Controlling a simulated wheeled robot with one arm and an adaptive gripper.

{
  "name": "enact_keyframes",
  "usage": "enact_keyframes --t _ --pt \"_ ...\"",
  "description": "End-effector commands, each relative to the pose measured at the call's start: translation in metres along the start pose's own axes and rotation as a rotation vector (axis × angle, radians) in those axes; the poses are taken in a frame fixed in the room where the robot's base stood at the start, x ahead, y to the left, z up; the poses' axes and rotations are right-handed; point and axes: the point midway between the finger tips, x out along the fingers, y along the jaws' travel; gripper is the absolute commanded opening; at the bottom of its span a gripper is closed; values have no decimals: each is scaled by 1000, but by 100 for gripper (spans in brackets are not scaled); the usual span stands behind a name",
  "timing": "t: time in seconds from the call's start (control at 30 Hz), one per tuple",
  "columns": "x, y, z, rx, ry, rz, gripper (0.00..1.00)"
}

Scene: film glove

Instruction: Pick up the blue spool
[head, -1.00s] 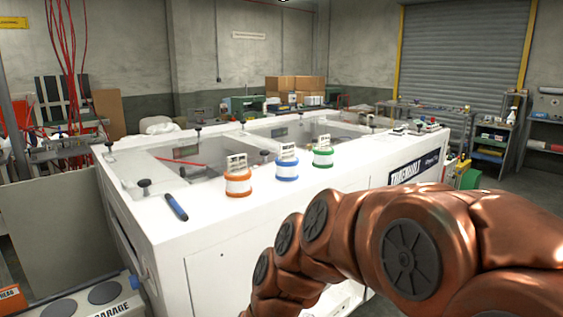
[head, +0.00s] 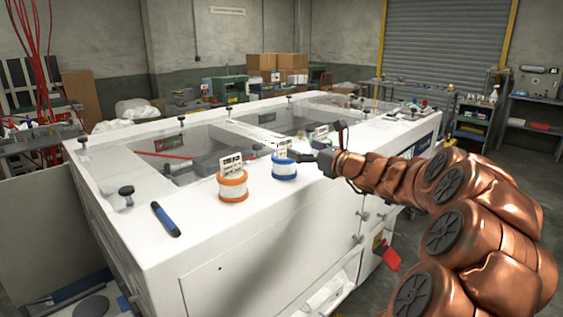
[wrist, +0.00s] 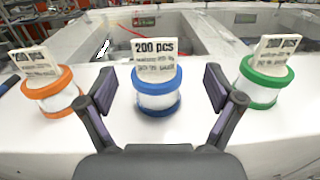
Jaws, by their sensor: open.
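The blue spool (head: 284,168) stands upright on the front ledge of the white machine, with a white "200 pcs" label sticking up from its top. In the wrist view the blue spool (wrist: 157,92) is centred between the two fingers of my gripper (wrist: 160,95). My gripper is open, and both fingers are apart from the spool. In the head view my gripper (head: 318,150) is just right of the blue spool and partly covers the green spool behind it.
An orange spool (wrist: 50,92) stands to the left and a green spool (wrist: 263,82) to the right, both near the fingers. A blue marker-like tool (head: 165,218) lies on the ledge (head: 255,215). Behind the spools are the machine's recessed glass-like bays (head: 195,150).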

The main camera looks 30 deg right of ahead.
Motion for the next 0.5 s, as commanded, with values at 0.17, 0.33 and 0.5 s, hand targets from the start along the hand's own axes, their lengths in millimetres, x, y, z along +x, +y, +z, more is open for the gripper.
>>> enact_keyframes --t 0.17,0.33,0.5 --pt "19 2 1 -2 1 5 92" --pt "34 5 2 -2 2 6 92" --pt "58 8 -1 -1 5 8 92"
